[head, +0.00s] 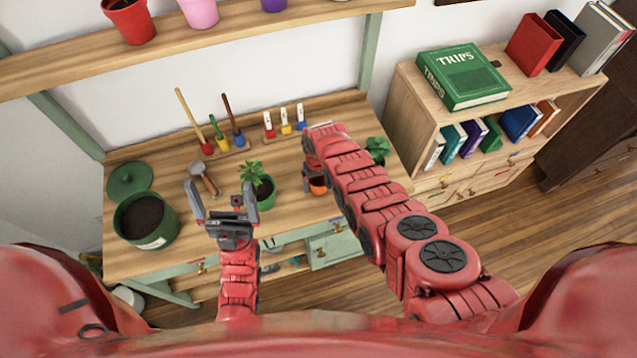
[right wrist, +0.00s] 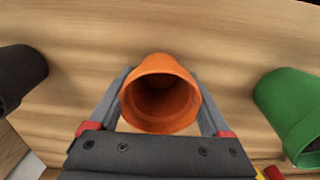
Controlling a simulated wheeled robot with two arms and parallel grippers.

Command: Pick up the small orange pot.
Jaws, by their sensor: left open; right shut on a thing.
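The small orange pot (head: 318,187) shows partly below my right forearm in the head view, over the wooden workbench (head: 290,212). In the right wrist view the orange pot (right wrist: 161,95) is empty, with its open mouth facing the camera. My right gripper (right wrist: 161,88) has its two fingers against opposite sides of the pot and is shut on it. I cannot tell whether the pot touches the bench. My right arm hides much of the gripper in the head view. My left gripper (head: 229,205) is open and empty above the bench, left of a green potted plant (head: 262,188).
A large green pot of soil (head: 146,220) and a green lid (head: 130,180) are at the bench's left. A trowel (head: 203,178) and tool racks lie behind. In the right wrist view, a dark pot (right wrist: 18,75) and a green pot (right wrist: 290,112) flank the gripper.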

